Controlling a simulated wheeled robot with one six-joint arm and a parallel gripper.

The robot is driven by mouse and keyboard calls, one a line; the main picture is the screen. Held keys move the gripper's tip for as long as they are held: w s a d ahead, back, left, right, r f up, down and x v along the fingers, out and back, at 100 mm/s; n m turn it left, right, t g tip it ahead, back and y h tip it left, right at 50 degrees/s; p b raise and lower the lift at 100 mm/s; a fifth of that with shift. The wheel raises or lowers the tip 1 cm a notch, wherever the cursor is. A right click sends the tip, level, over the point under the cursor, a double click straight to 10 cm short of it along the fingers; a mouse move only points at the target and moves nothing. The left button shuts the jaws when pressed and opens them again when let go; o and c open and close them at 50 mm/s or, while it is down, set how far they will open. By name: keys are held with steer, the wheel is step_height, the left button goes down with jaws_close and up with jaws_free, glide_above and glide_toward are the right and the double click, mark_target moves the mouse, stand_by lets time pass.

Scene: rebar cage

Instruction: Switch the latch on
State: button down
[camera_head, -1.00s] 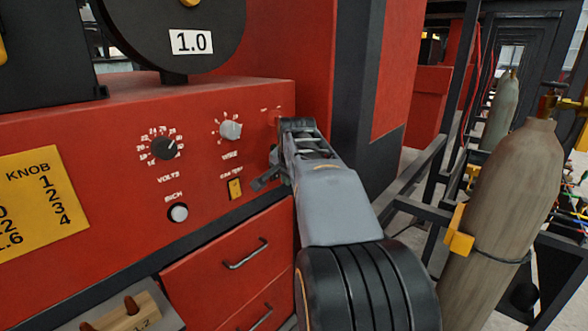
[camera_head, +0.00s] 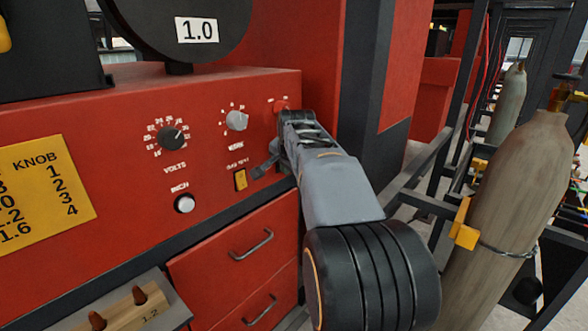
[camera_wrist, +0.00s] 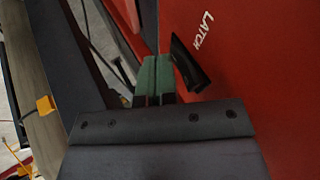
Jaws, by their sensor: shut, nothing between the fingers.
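The latch (camera_wrist: 190,62) is a dark lever on the red panel, beside the printed word LATCH in the wrist view. My gripper (camera_wrist: 155,72) has its green-padded fingers shut with nothing between them. The fingertips are just left of the latch, very close to it; I cannot tell if they touch. In the head view my gripper (camera_head: 268,163) is against or close to the right part of the red panel (camera_head: 100,125), and my arm hides the latch there.
The panel also bears a volts knob (camera_head: 171,139), a grey knob (camera_head: 236,121), a white inch button (camera_head: 185,204), a yellow switch (camera_head: 240,180) and a red button (camera_head: 281,105). Drawers (camera_head: 240,250) are below. A gas cylinder (camera_head: 515,210) and dark rails stand right.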

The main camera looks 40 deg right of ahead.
steer(key=shift+a+r+p, duration=0.25)
steer(key=shift+r+p, duration=0.5)
steer(key=shift+r, duration=0.15)
steer(key=s+a+r+b, duration=0.1)
steer(key=s+r+b, duration=0.1)
steer(key=s+r, duration=0.5)
steer(key=s, duration=0.3)
steer(key=shift+s+a, duration=0.15)
steer(key=shift+r+n, duration=0.1)
steer(key=shift+n, duration=0.2)
stand_by(0.4)
